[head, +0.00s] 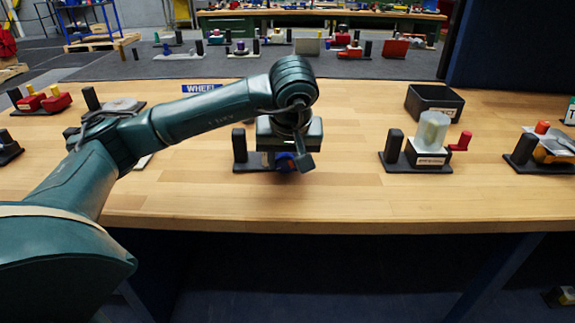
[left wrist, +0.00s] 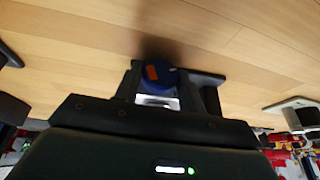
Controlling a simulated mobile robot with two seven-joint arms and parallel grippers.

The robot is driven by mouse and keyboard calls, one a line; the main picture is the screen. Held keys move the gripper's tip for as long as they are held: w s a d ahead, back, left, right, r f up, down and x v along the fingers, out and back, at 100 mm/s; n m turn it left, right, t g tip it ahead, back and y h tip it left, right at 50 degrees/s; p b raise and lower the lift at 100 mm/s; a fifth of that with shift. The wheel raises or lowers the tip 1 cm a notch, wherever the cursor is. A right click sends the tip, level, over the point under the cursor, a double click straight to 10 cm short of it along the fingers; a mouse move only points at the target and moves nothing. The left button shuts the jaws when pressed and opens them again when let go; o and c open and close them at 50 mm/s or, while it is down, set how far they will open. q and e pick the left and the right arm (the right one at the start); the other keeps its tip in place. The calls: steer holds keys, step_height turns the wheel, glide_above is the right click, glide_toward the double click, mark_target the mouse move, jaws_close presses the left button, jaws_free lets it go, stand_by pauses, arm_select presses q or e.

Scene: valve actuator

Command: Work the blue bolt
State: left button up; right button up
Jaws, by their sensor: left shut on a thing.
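The blue bolt (head: 285,165) shows partly in the head view, low on a black-based fixture (head: 241,147) near the front of the wooden workbench. My left gripper (head: 303,160) comes down over it and hides much of the fixture. In the left wrist view the blue bolt (left wrist: 172,84) is a round blue head with an orange mark, between the two dark fingers of my left gripper (left wrist: 167,82). The left gripper is shut on it. A silvery part shows just below the blue head there. My right gripper is in neither view.
To the right stand a fixture with a pale cylinder and red handle (head: 432,135), a black open bin (head: 434,102) and another fixture (head: 553,146). The bench front (head: 350,205) is clear.

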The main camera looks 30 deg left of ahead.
arm_select(q)
steer(key=shift+s+a+f+t+h+b, duration=0.2)
steer(key=shift+f+t+h+b, duration=0.25)
steer(key=shift+b, duration=0.25)
steer(key=shift+n+h+b, duration=0.3)
steer(key=shift+h+b, duration=0.05)
steer(key=shift+b, duration=0.25)
steer(key=shift+r+t+h+b, duration=0.2)
steer(key=shift+t+h+b, duration=0.35)
steer(key=shift+b, duration=0.15)
steer(key=shift+r, duration=0.2)
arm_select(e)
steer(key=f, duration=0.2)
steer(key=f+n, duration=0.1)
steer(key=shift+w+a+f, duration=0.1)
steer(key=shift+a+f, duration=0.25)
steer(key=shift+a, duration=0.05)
arm_select(q)
steer(key=o, duration=1)
steer(key=p+v, duration=0.2)
steer(key=v, duration=1.1)
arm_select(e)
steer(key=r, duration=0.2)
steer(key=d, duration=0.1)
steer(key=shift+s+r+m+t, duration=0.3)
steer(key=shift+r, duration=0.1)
